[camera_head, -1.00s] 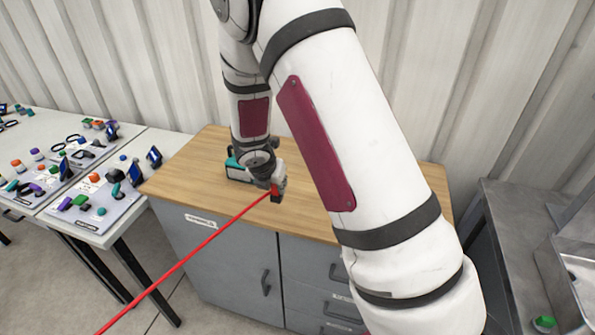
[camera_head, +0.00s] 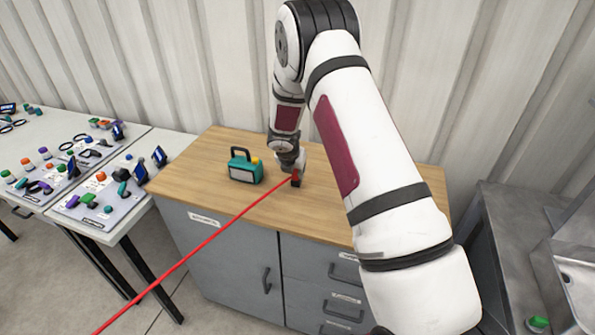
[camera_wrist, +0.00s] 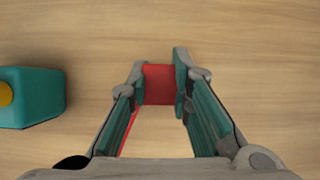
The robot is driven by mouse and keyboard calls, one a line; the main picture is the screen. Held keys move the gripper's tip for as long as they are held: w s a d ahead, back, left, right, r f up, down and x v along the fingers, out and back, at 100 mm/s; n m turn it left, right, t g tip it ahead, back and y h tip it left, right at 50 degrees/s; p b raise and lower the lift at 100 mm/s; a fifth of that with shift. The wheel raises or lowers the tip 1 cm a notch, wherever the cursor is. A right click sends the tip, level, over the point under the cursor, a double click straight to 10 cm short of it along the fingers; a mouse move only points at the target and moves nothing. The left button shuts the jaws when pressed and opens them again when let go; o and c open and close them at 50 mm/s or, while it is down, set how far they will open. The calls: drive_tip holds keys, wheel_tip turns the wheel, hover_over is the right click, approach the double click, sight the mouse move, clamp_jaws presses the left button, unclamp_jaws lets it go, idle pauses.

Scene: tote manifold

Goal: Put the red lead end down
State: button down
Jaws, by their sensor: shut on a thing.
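The red lead end (camera_wrist: 158,84) is a red block between my two fingertips in the wrist view, over the wooden top. My gripper (camera_wrist: 158,86) is shut on it. In the head view my gripper (camera_head: 297,174) is low at the cabinet's wooden top (camera_head: 215,168), with the red end (camera_head: 295,176) at its tip. I cannot tell whether the end touches the wood. The red lead (camera_head: 205,243) runs taut from it down to the lower left, over the cabinet's front edge.
A teal box with a dark handle and a yellow knob (camera_head: 246,168) stands left of my gripper, also at the left in the wrist view (camera_wrist: 38,97). White tables with small parts (camera_head: 100,200) stand at the left. A metal sink unit (camera_head: 520,230) is at the right.

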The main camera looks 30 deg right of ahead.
drive_tip(key=shift+f, duration=0.25)
drive_tip(key=shift+f, duration=0.1)
drive_tip(key=c, duration=1.5)
unclamp_jaws()
drive_tip(key=shift+o, duration=0.2)
